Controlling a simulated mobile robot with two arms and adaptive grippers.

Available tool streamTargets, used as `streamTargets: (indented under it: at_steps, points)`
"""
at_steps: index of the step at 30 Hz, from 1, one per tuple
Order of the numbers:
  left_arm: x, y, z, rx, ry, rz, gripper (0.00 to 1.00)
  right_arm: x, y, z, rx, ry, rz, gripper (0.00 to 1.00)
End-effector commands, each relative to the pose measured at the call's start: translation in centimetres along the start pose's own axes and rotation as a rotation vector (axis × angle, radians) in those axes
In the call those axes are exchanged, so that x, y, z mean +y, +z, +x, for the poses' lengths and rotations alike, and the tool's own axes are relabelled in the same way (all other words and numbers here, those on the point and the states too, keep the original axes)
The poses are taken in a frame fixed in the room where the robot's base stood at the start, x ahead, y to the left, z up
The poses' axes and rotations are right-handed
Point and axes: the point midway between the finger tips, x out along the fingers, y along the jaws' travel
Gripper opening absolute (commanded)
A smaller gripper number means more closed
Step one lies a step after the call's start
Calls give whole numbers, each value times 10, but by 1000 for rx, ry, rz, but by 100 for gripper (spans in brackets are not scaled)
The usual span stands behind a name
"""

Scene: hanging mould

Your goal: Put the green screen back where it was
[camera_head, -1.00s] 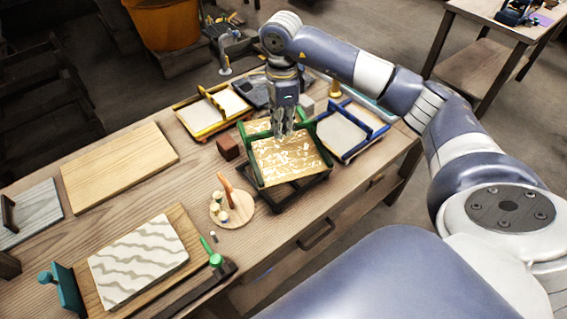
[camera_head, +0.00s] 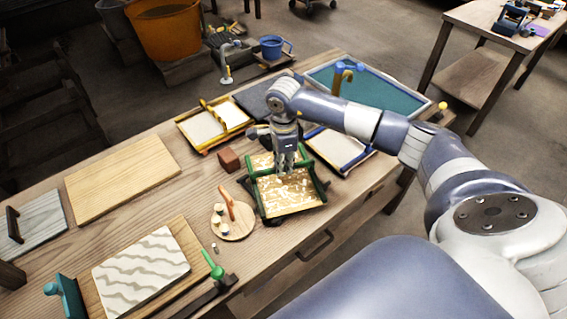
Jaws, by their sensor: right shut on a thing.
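The green screen (camera_head: 288,195) has a green frame around a gold and white patterned panel. It is at the middle of the worktable in the head view, with the panel facing up. My right gripper (camera_head: 286,165) points down at the green bar across the screen and is shut on it. The fingers hide part of that bar. I cannot tell whether the screen's underside touches what is beneath it. My left gripper is not in view.
A yellow-framed screen (camera_head: 210,124) and a blue-framed screen (camera_head: 336,148) lie behind. A brown block (camera_head: 229,160) and a round board (camera_head: 233,218) with small items are left of the green screen. A patterned panel (camera_head: 142,272) lies front left. A teal-topped basin (camera_head: 370,98) is back right.

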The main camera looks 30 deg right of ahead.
Motion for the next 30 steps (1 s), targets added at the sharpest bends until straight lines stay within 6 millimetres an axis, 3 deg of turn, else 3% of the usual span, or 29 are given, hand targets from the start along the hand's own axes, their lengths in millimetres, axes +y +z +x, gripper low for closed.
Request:
streamTargets:
  at_steps: [6,7,9,23,26,30]
  points:
    - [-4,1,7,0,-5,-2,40,0,0,6,0,0,0,0]
    - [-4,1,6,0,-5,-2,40,0,0,5,0,0,0,14]
    - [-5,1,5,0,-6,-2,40,0,0,5,0,0,0,30]
    - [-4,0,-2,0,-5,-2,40,0,0,-3,-1,0,0,30]
    - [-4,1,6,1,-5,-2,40,-2,0,-14,-3,-4,0,30]
    - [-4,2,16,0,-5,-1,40,-2,0,-44,-2,-7,-1,30]
